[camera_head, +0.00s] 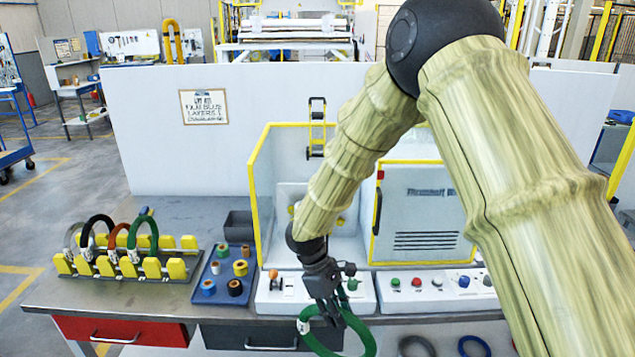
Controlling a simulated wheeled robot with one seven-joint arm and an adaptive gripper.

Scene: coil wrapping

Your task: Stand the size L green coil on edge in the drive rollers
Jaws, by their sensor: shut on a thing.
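A green coil (311,341) with a white tag hangs from my gripper (335,318), which is shut on its upper part in front of the bench's front edge. The coil's lower part runs out of the bottom of the picture. Its size cannot be read. Another green coil (156,232) stands in the yellow rack at the left. The yellow-framed machine (251,185) stands behind my gripper. My arm covers much of its open bay, and the drive rollers cannot be made out clearly there.
The rack (152,265) also holds black, orange and grey coils. A blue tray (222,266) with small spools lies beside it, near a dark bin (238,225). Button panels (430,283) line the bench front. Grey and blue rings (474,346) show at the lower edge. The machine door (425,215) stands right of the bay.

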